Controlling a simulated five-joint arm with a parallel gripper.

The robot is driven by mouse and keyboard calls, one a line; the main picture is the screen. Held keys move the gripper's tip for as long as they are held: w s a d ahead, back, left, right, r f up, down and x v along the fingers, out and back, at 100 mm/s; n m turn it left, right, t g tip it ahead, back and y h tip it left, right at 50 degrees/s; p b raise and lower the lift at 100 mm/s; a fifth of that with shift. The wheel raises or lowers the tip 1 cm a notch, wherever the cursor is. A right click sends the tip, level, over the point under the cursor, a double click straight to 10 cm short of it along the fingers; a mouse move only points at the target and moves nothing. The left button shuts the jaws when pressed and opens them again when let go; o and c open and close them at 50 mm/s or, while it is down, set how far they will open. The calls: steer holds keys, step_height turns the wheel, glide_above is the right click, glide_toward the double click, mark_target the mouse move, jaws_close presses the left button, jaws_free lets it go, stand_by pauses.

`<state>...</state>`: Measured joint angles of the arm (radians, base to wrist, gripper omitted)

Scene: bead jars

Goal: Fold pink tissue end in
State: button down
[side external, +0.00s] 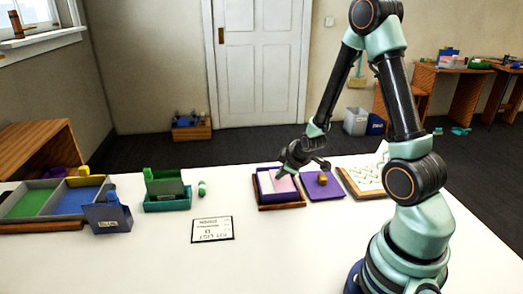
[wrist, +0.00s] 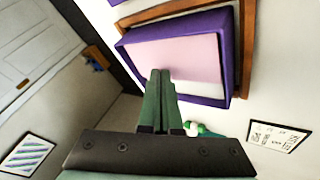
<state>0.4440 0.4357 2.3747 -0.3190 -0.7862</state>
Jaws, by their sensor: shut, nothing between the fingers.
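The pink tissue (side external: 284,185) lies in a purple box (side external: 265,188) on a wooden tray (side external: 282,207). My gripper (side external: 279,174) is over the box. In the wrist view my gripper (wrist: 160,74) has its two green fingers shut together, with nothing between them, and their tips overlap the tissue. I cannot tell whether they touch it. The fingers hide part of the near box wall.
The front table is clear.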

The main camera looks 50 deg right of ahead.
mark_target(280, 182)
steer(key=shift+f, duration=0.2)
steer(key=shift+r, duration=3.55)
steer(key=s+a+r+m+y, duration=0.1)
steer(key=s+a+r+m, duration=0.1)
steer(key=s+a+r, duration=0.2)
steer(key=s+a+r+m+g+y, duration=0.1)
steer(key=s+a+r, duration=0.4)
steer(key=a+r, duration=0.5)
steer(key=a+m+y, duration=0.1)
steer(key=a, duration=0.3)
steer(key=shift+s+r, duration=0.2)
steer(key=shift+s, duration=0.05)
